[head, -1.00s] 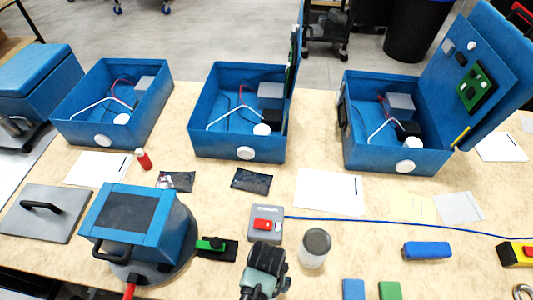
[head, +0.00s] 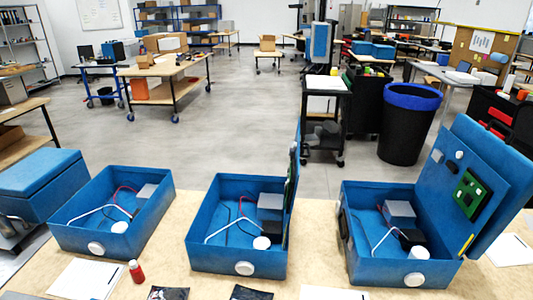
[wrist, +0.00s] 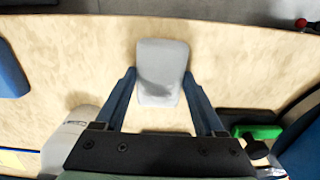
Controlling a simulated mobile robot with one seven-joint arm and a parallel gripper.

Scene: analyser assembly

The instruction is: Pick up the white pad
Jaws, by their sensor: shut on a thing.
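In the wrist view, my gripper (wrist: 160,80) is shut on the white pad (wrist: 163,55), a pale block with rounded corners. A finger lies against each side of the pad, and its far end sticks out past the fingertips. A grey shadow falls across its middle. The wooden table top (wrist: 105,50) shows around and behind it; I cannot tell how high the pad is above it. Neither my gripper nor this pad shows in the head view.
Three open blue boxes (head: 75,232), (head: 205,262), (head: 365,272) with wiring stand in a row. The right one has a raised lid (head: 500,180). In the wrist view, a grey box (wrist: 68,135) is at lower left and a green part (wrist: 258,131) at right.

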